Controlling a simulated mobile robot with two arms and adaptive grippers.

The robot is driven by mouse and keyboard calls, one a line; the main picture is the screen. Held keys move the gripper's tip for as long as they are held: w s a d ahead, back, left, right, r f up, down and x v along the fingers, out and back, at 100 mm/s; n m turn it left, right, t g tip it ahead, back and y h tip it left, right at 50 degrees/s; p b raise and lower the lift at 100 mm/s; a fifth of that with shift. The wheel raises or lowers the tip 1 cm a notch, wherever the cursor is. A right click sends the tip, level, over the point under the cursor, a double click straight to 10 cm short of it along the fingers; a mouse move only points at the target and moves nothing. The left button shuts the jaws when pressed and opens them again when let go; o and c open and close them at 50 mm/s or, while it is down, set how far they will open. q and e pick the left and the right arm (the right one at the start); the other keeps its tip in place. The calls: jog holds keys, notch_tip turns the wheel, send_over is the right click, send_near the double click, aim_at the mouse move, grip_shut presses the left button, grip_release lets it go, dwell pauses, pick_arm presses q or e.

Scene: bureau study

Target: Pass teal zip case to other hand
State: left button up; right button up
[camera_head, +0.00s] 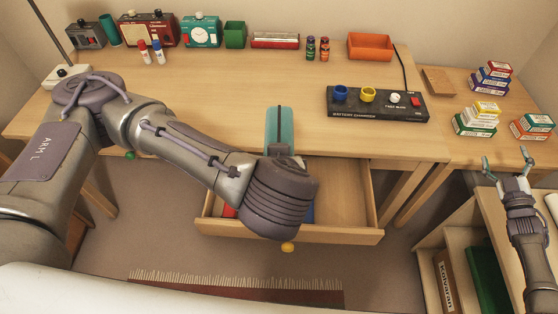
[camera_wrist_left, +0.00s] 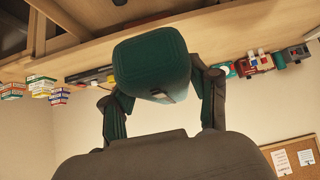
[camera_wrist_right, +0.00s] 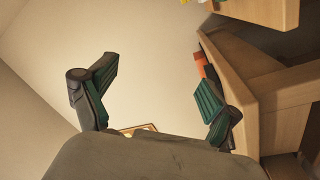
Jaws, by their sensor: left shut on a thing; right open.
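The teal zip case (camera_head: 281,130) stands out beyond my left gripper in the head view, above the desk's front edge. In the left wrist view the teal zip case (camera_wrist_left: 152,65) sits between the two fingers of my left gripper (camera_wrist_left: 160,98), which is shut on it. In the head view the left wrist hides most of that gripper. My right gripper (camera_head: 505,172) is at the far right, apart from the case, near the low shelf unit. In the right wrist view my right gripper (camera_wrist_right: 150,88) is open with nothing between its fingers.
The desk (camera_head: 235,92) has a clear middle. A black battery charger (camera_head: 377,104) and an orange tray (camera_head: 370,46) stand on it, with several small boxes (camera_head: 475,118) at right. An open drawer (camera_head: 345,200) juts out below my left wrist. A shelf unit (camera_head: 455,240) stands lower right.

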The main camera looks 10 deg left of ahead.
jog(key=s+a+f+m+g+h, duration=0.1)
jog(key=s+a+f+m+g, duration=0.2)
jog(key=s+f, duration=0.6)
jog(key=s+a+f+m+g, duration=0.1)
jog(key=s+a+f+g, duration=0.35)
jog(key=f, duration=0.95)
jog(key=s+a+f+m+g+h, duration=0.1)
jog(key=s+a+f+m+g, duration=0.2)
jog(key=s+f, duration=0.65)
jog(key=s+a+f+g, duration=0.2)
jog(key=s+a+f, duration=0.3)
jog(key=s+a, duration=0.2)
jog(key=s+a+f+g+y, duration=0.1)
jog(key=s+a+f+g, duration=0.2)
jog(key=s+a, duration=0.5)
jog(key=s+a+f+g+y, duration=0.1)
jog(key=s+a+f+g, duration=0.2)
jog(key=s, duration=1)
jog(key=a+f, duration=0.3)
jog(key=a, duration=0.1)
jog(key=shift+a+f, duration=0.2)
jog(key=shift+f, duration=0.15)
